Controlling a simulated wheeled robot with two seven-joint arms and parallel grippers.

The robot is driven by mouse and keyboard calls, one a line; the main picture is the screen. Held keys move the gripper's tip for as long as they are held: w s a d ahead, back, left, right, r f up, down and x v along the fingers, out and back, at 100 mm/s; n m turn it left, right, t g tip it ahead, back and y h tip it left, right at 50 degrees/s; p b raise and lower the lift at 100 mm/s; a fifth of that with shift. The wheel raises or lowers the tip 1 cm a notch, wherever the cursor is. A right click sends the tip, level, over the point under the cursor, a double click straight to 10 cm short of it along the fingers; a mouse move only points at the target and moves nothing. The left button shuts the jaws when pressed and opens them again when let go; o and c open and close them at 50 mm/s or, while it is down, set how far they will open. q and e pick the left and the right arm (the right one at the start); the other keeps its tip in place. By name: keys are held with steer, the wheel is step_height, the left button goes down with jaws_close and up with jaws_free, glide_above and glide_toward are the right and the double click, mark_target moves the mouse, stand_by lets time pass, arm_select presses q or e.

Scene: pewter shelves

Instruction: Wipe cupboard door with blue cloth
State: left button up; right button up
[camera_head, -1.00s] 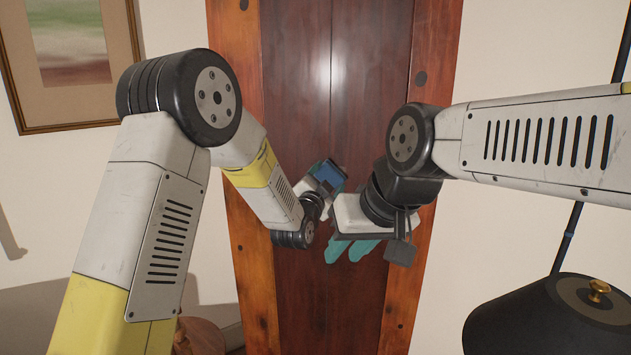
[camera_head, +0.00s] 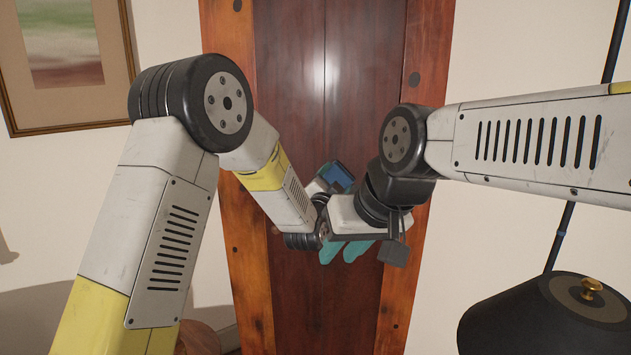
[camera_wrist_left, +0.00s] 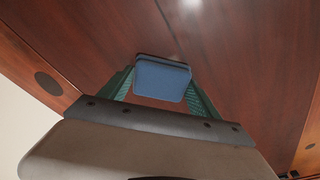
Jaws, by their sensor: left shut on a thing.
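The cupboard door (camera_head: 325,80) is a tall dark red-brown wooden panel in the middle of the head view, and it fills most of the left wrist view (camera_wrist_left: 80,40). My left gripper (camera_head: 333,178) is in front of the door, shut on the blue cloth (camera_head: 338,172). In the left wrist view the cloth (camera_wrist_left: 162,80) looks like a folded blue block between the green fingers. I cannot tell whether it touches the door. My right gripper (camera_head: 344,252) is just below, its two teal fingers apart with nothing seen between them. Its wrist partly hides the left gripper.
Lighter orange-brown wood frames (camera_head: 230,60) edge the door on both sides. A black lamp shade with a brass knob (camera_head: 545,315) stands at the lower right. A framed picture (camera_head: 65,60) hangs on the pale wall at the left. My two wrists are very close together.

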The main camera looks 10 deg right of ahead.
arm_select(q)
steer(key=shift+w+d, duration=0.1)
steer(key=shift+w+a, duration=0.45)
steer(key=shift+a, duration=0.4)
steer(key=shift+w+a, duration=0.45)
steer(key=shift+a, duration=0.4)
steer(key=shift+w+a+r, duration=0.1)
steer(key=shift+w+a, duration=0.1)
steer(key=shift+a, duration=0.1)
steer(key=shift+c, duration=0.7)
steer(key=shift+s+d+r+v, duration=0.1)
steer(key=shift+d+v, duration=0.05)
steer(key=shift+v, duration=0.85)
steer(key=shift+s+d+r+v, duration=0.1)
steer(key=shift+d+v, duration=0.05)
steer(key=shift+v, duration=0.8)
steer(key=shift+s+d+r+v, duration=0.1)
steer(key=shift+d+v, duration=0.05)
steer(key=shift+v, duration=0.85)
steer(key=shift+f, duration=0.1)
steer(key=shift+v, duration=1.5)
